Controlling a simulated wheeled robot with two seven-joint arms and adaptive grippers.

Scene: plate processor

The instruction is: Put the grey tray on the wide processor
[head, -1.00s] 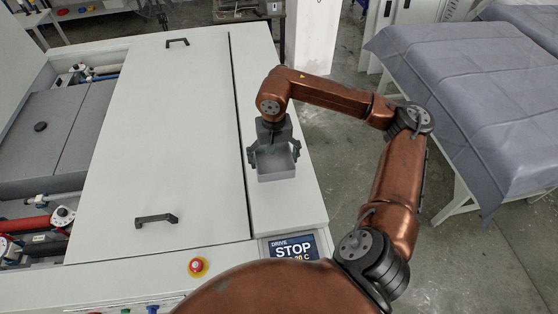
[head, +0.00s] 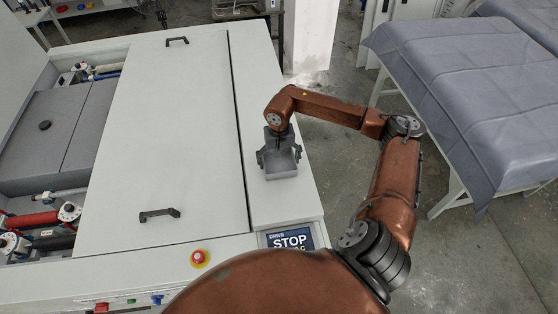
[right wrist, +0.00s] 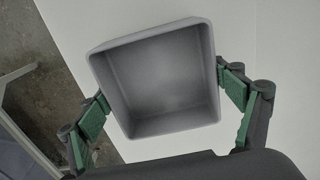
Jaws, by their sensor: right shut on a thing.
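The grey tray (head: 281,172) is a small open box, empty inside. My right gripper (head: 279,155) is shut on it. In the right wrist view the gripper's green-padded fingers (right wrist: 168,108) lie on both sides of the tray (right wrist: 165,80). The tray is over the right-hand strip of the wide white processor (head: 165,130), near its right edge. I cannot tell whether it touches the surface or hangs just above it. My left gripper does not show.
The processor's lid has two dark handles (head: 159,214). A table with a grey-blue cloth (head: 470,90) stands at the right, beyond a strip of bare floor.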

